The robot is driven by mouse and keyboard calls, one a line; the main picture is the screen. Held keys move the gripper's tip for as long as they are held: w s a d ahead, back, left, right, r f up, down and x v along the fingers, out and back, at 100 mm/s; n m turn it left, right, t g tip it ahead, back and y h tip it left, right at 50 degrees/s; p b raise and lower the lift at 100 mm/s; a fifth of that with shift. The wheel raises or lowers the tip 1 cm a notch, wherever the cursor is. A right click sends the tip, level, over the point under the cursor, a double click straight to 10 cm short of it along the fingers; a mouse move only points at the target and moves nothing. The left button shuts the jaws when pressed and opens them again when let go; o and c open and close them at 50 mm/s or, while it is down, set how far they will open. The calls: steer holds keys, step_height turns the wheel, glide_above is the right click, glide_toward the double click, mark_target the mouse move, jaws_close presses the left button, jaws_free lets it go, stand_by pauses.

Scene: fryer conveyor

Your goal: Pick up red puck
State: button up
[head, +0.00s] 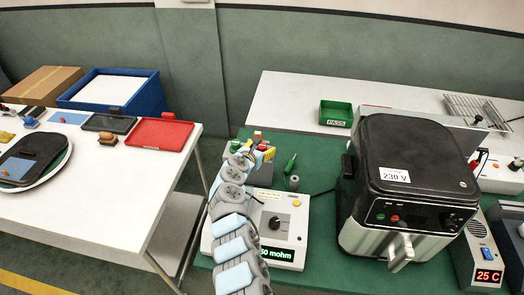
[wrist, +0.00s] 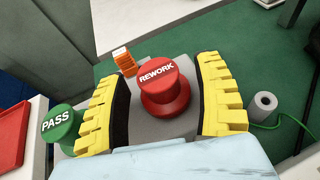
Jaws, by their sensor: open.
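The red puck (wrist: 163,90), marked REWORK, stands on a grey block in the wrist view. My gripper (wrist: 165,70) is open, with one black-and-yellow finger on each side of the puck. Gaps show between the puck and both fingers. In the head view my gripper (head: 257,150) is over the grey block at the left part of the green bench, and it largely hides the puck there.
A green PASS puck (wrist: 60,126) is just left of my left finger. An orange piece (wrist: 125,61) lies behind the red puck. A grey cylinder (wrist: 263,104) stands to the right. A fryer (head: 415,180) and a meter box (head: 280,228) stand on the bench.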

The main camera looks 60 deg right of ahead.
jaws_close()
stand_by(0.3)
